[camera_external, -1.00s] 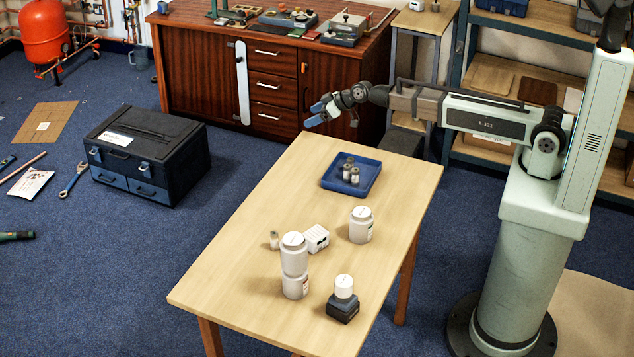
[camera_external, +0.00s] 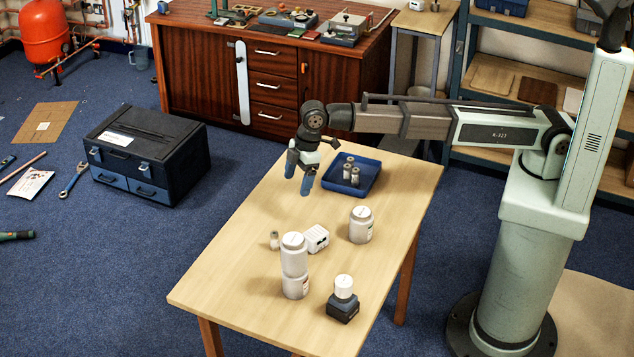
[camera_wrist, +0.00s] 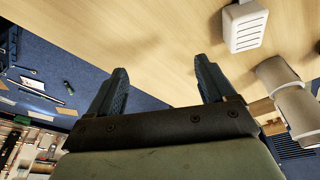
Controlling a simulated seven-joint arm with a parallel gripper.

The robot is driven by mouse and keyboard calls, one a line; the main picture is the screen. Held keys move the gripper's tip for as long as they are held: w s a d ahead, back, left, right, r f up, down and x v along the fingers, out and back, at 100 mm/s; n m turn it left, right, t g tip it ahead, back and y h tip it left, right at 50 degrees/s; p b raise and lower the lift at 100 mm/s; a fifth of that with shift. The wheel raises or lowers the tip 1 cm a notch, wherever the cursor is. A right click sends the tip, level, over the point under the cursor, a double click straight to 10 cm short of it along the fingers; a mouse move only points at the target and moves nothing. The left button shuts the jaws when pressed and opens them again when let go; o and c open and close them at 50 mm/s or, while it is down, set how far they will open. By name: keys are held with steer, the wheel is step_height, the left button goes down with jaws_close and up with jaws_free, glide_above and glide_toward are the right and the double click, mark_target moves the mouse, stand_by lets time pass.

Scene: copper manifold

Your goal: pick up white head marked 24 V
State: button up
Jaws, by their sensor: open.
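Several white heads stand on the table; no 24 V marking is legible, so I cannot tell which one bears it. Two white cylindrical heads, upper (camera_external: 294,252) and lower (camera_external: 295,288), are stacked upright. Another white head (camera_external: 361,226) stands alone behind and to their right. A smaller white head (camera_external: 344,287) sits on a dark block (camera_external: 342,311). My gripper (camera_external: 299,180) is open and empty, pointing down above the far left of the table, apart from all of them. Its two fingers (camera_wrist: 161,66) show in the wrist view, with the stacked pair at right.
A white slotted box (camera_external: 317,239) lies beside the stack, with a small fitting (camera_external: 274,241) to its left. Both lie close to the stacked heads. A blue tray (camera_external: 364,191) with several metal fittings is right of my gripper. The table's (camera_external: 225,278) near left is clear.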

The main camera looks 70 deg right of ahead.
step_height(320, 180, up, 4)
steer(key=n+g+h, duration=0.2)
glide_above(315, 232)
step_height(315, 232, down, 14)
steer(key=shift+r, duration=0.15)
stand_by(0.3)
steer(key=c, duration=1.3)
steer(key=shift+r, duration=0.1)
